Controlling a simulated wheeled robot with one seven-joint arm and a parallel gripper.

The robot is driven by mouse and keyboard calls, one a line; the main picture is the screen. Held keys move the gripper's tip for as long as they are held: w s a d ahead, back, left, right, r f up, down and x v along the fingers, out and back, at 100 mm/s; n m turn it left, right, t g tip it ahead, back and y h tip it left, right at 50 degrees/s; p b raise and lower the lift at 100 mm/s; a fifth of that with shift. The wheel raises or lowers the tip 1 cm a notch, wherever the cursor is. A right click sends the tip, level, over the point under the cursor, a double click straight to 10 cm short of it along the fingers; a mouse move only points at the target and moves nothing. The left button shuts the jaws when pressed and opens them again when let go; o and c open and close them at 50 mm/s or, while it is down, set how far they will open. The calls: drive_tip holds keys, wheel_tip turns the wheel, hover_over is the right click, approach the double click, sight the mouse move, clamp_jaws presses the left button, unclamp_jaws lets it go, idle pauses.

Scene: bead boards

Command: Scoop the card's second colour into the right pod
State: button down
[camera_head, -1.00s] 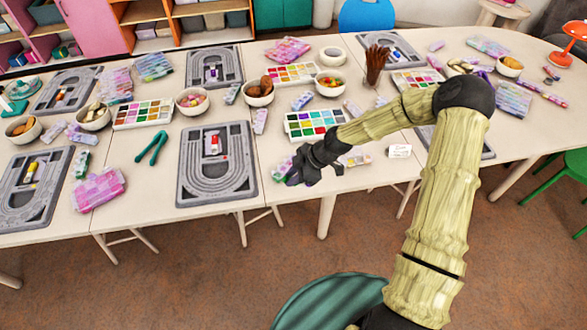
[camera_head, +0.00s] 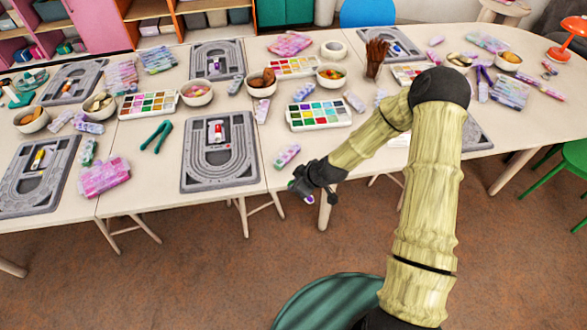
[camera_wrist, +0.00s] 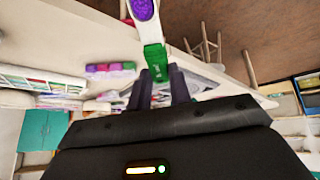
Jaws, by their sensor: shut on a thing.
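My gripper (camera_head: 303,188) is shut on a scoop, just off the table's front edge. In the wrist view, the scoop's green handle (camera_wrist: 155,62) sits between my dark fingers, and its white bowl (camera_wrist: 143,9) holds purple beads. The bowl is partly cut off by the top edge. A paint-box-like bead tray (camera_head: 318,115) with coloured compartments lies on the table behind my gripper. A grey bead board (camera_head: 188,172) lies to the left. A white piece, perhaps the card (camera_head: 398,141), is mostly hidden by my arm. I cannot tell which thing is the right pod.
A pink-purple patterned block (camera_head: 287,155) lies near the table edge beside my gripper. Green tongs (camera_head: 157,136) and a pink pouch (camera_head: 103,179) lie further left. Bowls (camera_head: 262,90) stand behind. The floor before the table is clear.

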drive_tip(key=d+f+m+h, duration=0.1)
drive_tip(key=m, duration=0.1)
drive_tip(key=d+f+m+t+h, duration=0.1)
drive_tip(key=d+m, duration=0.1)
drive_tip(key=s+d+f+m+h, duration=0.1)
drive_tip(key=d+m, duration=0.1)
drive_tip(key=shift+d+f+t+b, duration=0.15)
drive_tip(key=shift+f+t+b, duration=0.2)
drive_tip(key=shift+f+t, duration=0.05)
drive_tip(key=s+d+f+m+h, duration=0.1)
drive_tip(key=d+m+h, duration=0.3)
drive_tip(key=d, duration=0.5)
drive_tip(key=s+m, duration=0.1)
drive_tip(key=m, duration=0.1)
drive_tip(key=shift+s+d+f+m+b, duration=0.25)
drive_tip(key=shift+s+d+m+b, duration=0.05)
drive_tip(key=shift+m, duration=0.1)
